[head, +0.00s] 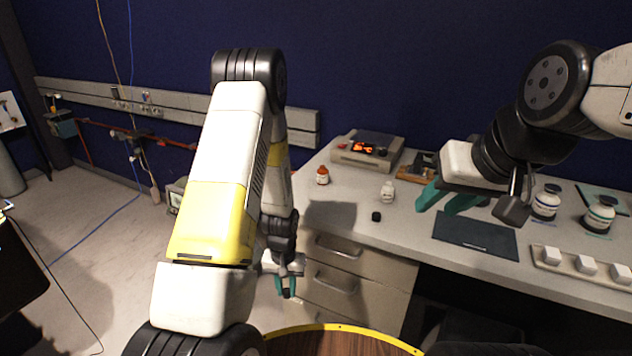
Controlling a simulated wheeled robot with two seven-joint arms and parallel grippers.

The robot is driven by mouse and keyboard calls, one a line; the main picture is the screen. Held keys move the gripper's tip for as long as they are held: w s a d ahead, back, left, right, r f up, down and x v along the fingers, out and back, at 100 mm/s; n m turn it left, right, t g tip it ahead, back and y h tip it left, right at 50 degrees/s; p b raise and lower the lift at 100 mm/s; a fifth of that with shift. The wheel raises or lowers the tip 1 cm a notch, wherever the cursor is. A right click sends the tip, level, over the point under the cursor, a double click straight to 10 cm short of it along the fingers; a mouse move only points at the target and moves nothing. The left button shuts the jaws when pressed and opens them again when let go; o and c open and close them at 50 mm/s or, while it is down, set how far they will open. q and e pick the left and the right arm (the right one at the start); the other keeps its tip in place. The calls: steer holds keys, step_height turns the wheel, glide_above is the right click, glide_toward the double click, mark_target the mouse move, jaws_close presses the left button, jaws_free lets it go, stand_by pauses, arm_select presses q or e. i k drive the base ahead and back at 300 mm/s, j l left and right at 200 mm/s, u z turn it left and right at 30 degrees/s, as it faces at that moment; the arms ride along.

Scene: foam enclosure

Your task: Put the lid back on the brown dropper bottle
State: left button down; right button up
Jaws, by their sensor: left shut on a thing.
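A small orange-brown bottle (322,176) with a pale label stands upright at the left end of the bench. Whether its top is open is too small to tell. A small black cap-like piece (376,216) lies on the bench near its front edge. My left gripper (286,288) hangs low in front of the bench drawers, below and left of the bottle. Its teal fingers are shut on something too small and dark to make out. My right gripper (447,200) is over the bench, right of the black piece, with its teal fingers apart and nothing visible between them.
A small white bottle (388,191) stands behind the black piece. An instrument with an orange display (367,150) stands at the back. A dark mat (475,235), two jars (546,203) (599,215) and a rack of white blocks (587,266) occupy the right side.

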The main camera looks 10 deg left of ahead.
mark_target(322, 172)
steer(key=i+j, duration=0.15)
steer(key=j, duration=0.3)
steer(key=i+j, duration=0.1)
steer(key=j, duration=0.4)
steer(key=i+j, duration=0.15)
steer(key=j, duration=0.3)
steer(key=i+j, duration=0.15)
steer(key=j, duration=0.35)
steer(key=i+j, duration=0.1)
steer(key=j, duration=0.35)
steer(key=i+j, duration=0.15)
steer(key=j, duration=0.35)
steer(key=i+j, duration=0.15)
steer(key=j, duration=0.3)
steer(key=i+j, duration=0.1)
steer(key=j, duration=0.4)
steer(key=z, duration=1.85)
